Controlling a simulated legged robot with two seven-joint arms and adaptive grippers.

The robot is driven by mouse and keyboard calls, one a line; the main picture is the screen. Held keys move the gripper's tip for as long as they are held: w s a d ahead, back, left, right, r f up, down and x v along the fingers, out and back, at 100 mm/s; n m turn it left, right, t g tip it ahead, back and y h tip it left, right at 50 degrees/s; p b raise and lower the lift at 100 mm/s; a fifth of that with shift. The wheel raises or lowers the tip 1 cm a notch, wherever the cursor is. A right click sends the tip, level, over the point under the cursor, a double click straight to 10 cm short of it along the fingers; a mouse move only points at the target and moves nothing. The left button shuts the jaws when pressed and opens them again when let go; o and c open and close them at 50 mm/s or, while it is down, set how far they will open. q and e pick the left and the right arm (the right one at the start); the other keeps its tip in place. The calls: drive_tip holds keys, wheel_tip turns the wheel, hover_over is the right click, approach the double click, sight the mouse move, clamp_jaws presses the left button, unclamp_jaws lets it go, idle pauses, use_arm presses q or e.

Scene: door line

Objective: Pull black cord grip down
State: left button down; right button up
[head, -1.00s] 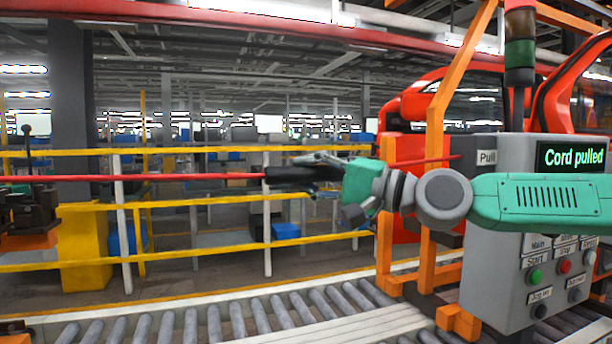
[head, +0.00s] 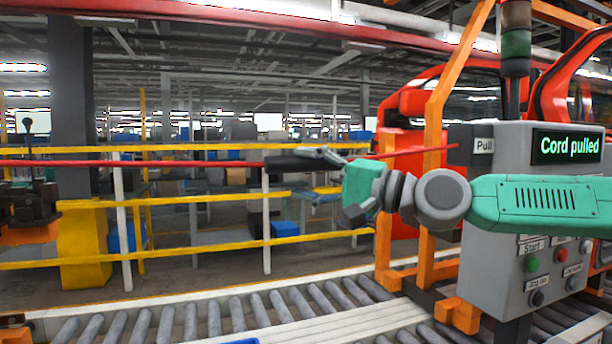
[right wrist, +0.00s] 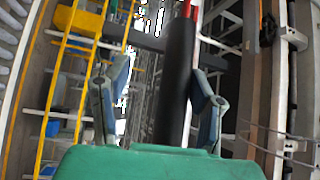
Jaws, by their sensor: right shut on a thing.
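The black cord grip (head: 285,163) sits on a red cord (head: 190,163) that crosses the head view almost level. The cord runs on from its right side to the grey control box (head: 490,225). My right gripper (head: 322,165) comes in from the right and is shut on the grip's right part, which its fingers partly hide. In the right wrist view the grip (right wrist: 176,85) stands between the two fingers (right wrist: 160,80), close to the right one. The box display (head: 566,146) reads "Cord pulled". My left gripper is not in view.
An orange frame post (head: 437,120) stands left of the control box. A roller conveyor (head: 240,315) runs along the bottom. Yellow railings (head: 200,203) stand behind the cord. A dark device with a lever (head: 30,190) is at the far left.

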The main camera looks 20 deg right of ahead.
drive_tip(key=shift+d+f, duration=0.15)
drive_tip(key=v, duration=1.1)
drive_tip(key=shift+s, duration=0.2)
drive_tip(key=shift+d, duration=0.2)
